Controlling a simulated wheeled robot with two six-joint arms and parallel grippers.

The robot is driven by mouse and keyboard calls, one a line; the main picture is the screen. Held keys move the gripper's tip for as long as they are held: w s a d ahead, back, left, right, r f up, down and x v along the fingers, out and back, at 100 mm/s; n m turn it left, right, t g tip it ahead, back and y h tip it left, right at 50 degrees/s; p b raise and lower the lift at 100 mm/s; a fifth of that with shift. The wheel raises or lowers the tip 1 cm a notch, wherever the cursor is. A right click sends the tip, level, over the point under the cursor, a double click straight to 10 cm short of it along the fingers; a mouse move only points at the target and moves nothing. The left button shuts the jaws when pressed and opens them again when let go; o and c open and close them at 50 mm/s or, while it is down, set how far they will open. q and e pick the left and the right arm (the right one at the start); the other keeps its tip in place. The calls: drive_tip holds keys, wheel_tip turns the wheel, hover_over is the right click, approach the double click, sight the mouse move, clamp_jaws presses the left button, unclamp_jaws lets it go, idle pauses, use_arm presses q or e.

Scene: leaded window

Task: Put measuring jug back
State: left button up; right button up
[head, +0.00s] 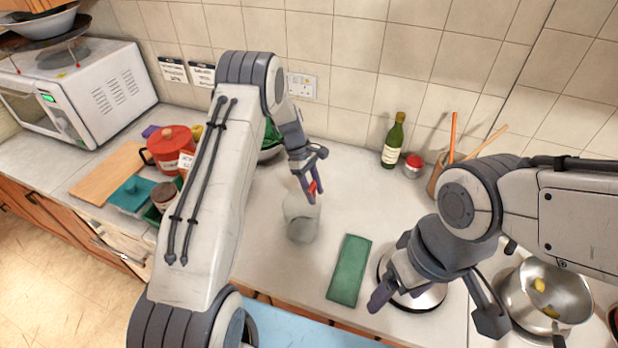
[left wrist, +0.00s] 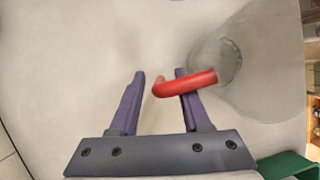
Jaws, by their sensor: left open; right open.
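The clear measuring jug (head: 302,225) with a red handle stands on the pale counter, left of the green cloth. In the left wrist view the jug (left wrist: 262,65) is at the upper right, its red handle (left wrist: 190,83) reaching left toward the jaws. My left gripper (head: 310,178) is at the handle. It is open; the handle's free end shows between the fingers and the handle overlaps the right finger (left wrist: 160,76). I cannot tell if they touch. My right gripper (head: 436,308) is open and empty, above a round metal-rimmed item (head: 437,292) that it partly hides.
A green cloth (head: 350,270) lies right of the jug. A bottle (head: 394,142), a red-lidded jar (head: 413,165) and a utensil pot stand by the wall. A steel pan (head: 520,300) is at right. A red pot (head: 172,148), teal box (head: 131,193), cutting board (head: 108,170) and microwave (head: 85,90) stand left.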

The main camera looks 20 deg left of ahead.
use_arm(q)
drive_tip(key=b+v, duration=0.4)
drive_tip(key=v, duration=0.7)
drive_tip(key=s+d+r+m+y, duration=0.1)
drive_tip(key=s+d+r+m, duration=0.5)
drive_tip(key=d, duration=0.4)
drive_tip(key=s+d+r+m+y, duration=0.1)
drive_tip(key=s+d+r+m, duration=0.2)
drive_tip(key=s+d+m, duration=0.55)
drive_tip(key=s+f+m+t+y, duration=0.1)
drive_tip(key=s+m, duration=0.7)
drive_tip(key=s, duration=1.2)
drive_tip(key=shift+a+f+t, duration=0.2)
drive_tip(key=shift+a+t, duration=0.1)
drive_tip(key=shift+a, duration=0.2)
